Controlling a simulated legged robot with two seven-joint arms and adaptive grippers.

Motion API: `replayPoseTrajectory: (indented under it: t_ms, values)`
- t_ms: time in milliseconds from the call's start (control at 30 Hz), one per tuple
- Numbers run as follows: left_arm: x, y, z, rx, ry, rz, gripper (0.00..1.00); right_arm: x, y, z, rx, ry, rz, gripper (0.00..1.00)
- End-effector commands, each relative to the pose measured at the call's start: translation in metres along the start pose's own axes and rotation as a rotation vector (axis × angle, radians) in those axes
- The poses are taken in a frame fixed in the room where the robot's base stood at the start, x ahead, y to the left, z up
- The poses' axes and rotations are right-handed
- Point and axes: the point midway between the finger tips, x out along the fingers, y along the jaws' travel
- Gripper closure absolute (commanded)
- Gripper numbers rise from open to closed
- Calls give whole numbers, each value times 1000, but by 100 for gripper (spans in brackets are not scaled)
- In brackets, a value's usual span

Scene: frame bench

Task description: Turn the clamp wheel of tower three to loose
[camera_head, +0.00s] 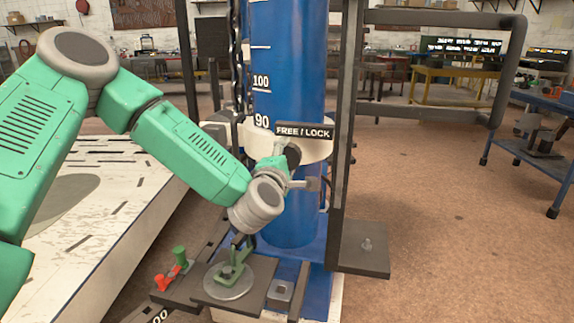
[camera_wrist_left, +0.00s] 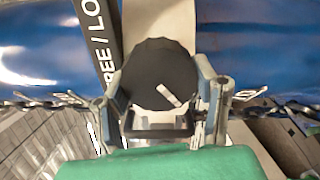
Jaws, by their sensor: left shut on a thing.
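The clamp wheel, a black knob with a scalloped rim and a white mark, shows in the left wrist view (camera_wrist_left: 158,70). In the head view it is partly hidden by my gripper, below the black FREE / LOCK plate (camera_head: 305,132) on the white collar (camera_head: 259,143) around the blue tower (camera_head: 290,60). In the wrist view the white mark sits low and right on the wheel's face. My left gripper (camera_head: 300,172) has its fingers on both sides of the wheel and is shut on it. My right gripper is not in view.
A dark upright frame (camera_head: 346,130) stands just right of the tower, with a dark foot plate (camera_head: 362,248) below. A round plate with a green clamp (camera_head: 232,272) and red and green parts (camera_head: 172,270) lie at the base. Open floor (camera_head: 440,200) spreads right.

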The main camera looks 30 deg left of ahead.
Motion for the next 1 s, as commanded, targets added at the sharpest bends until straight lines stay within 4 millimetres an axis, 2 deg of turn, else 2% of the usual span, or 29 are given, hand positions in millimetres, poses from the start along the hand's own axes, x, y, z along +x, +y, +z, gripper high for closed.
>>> replayPoseTrajectory:
  t_ms: [33, 600, 1000]
  values:
    - [-1, -7, -4, -45, 6, -9, 75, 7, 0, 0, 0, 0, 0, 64]
    - [-1, -12, -3, -580, 8, -9, 75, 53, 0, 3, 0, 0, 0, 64]
    - [0, -12, -2, -859, 10, -11, 75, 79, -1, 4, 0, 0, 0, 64]
